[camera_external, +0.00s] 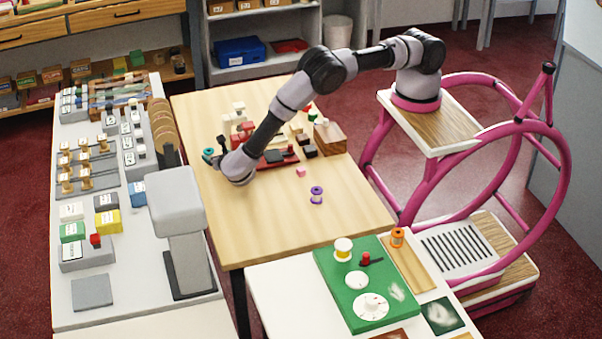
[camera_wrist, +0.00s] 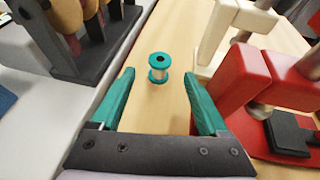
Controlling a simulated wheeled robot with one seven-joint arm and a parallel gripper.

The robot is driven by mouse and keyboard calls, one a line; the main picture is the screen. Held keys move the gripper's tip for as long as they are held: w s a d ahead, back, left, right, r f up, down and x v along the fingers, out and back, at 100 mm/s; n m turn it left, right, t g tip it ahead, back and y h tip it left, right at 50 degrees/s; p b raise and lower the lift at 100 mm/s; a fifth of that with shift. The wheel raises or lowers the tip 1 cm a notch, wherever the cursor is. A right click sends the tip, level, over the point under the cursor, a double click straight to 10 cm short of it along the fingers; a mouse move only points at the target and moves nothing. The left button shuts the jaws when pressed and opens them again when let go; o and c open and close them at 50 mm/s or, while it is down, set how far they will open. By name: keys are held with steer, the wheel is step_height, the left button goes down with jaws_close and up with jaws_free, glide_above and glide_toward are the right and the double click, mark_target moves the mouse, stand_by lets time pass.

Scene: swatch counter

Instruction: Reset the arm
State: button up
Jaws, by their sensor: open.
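My arm reaches out over the wooden table (camera_external: 270,225), with its end low near the table's left side in the external view. My gripper (camera_wrist: 159,76) shows in the wrist view with its two teal fingers spread wide and nothing held between them. A teal spool (camera_wrist: 158,66) stands upright on the table just beyond the fingertips, roughly midway between them and apart from both. The teal spool also shows in the external view (camera_external: 208,153), left of my wrist. In the external view the fingers are hard to make out.
A red clamp-like block (camera_wrist: 248,85) and a cream one (camera_wrist: 228,28) stand close right of my gripper. A dark rack with wooden discs (camera_wrist: 85,65) is at left. The table's front is clear.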

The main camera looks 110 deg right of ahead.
steer(key=shift+s+a+r, duration=0.1)
steer(key=shift+a+r, duration=0.05)
steer(key=shift+a, duration=0.25)
step_height(320, 180, up, 18)
steer(key=s+a+m+y, duration=0.1)
steer(key=s+m+y, duration=0.25)
steer(key=m, duration=0.35)
steer(key=s+a+r+m+y, duration=0.1)
steer(key=s+r+m+y, duration=0.4)
steer(key=s+r, duration=0.6)
steer(key=s+a+r+m+t+y, duration=0.1)
steer(key=s+a+r+m+y, duration=0.1)
steer(key=s, duration=0.8)
steer(key=s+a+r+m+t+y, duration=0.2)
steer(key=s+a+r+m, duration=0.2)
steer(key=s+r+m, duration=0.2)
steer(key=s+a+r+m+t+y, duration=0.1)
steer(key=s+a+r+m+y, duration=0.2)
steer(key=s+r, duration=0.5)
steer(key=s+m, duration=0.1)
steer(key=s, duration=0.5)
steer(key=shift+t, duration=0.4)
